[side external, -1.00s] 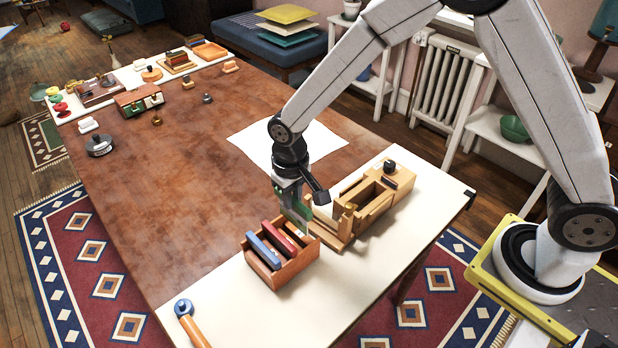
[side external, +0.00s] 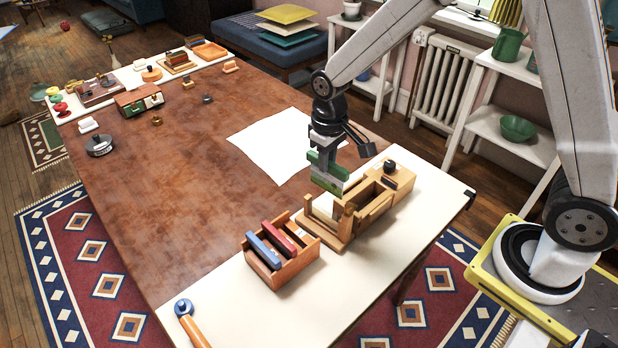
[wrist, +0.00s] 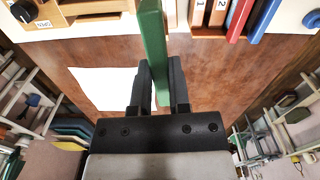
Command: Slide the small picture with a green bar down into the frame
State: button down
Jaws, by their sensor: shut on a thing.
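My gripper (side external: 328,152) is shut on the small picture with a green bar (side external: 325,166). It holds the picture in the air, above the back left end of the light wooden frame (side external: 333,232), and apart from it as far as I can tell. In the wrist view the green bar (wrist: 153,45) runs up between the two fingers of my gripper (wrist: 163,82). The picture's face is mostly hidden by the bar there. The frame has upright posts and stands at the left end of a wooden assembly. Its slot is hard to make out.
A wooden rack (side external: 277,270) holding a blue and a red piece stands left of the frame. A wooden box with a black knob (side external: 389,167) adjoins the frame on the right. A white sheet (side external: 272,148) lies behind. The brown tabletop (side external: 205,190) is mostly clear at left.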

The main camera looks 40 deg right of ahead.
aim_at(327, 174)
jog(key=shift+f, duration=0.1)
dwell(0.3)
jog(key=shift+f, duration=2.4)
notch_tip(327, 174, down, 7)
dwell(3.1)
jog(key=c, duration=0.5)
grip_release()
jog(key=shift+r, duration=0.25)
jog(key=shift+r, duration=3.7)
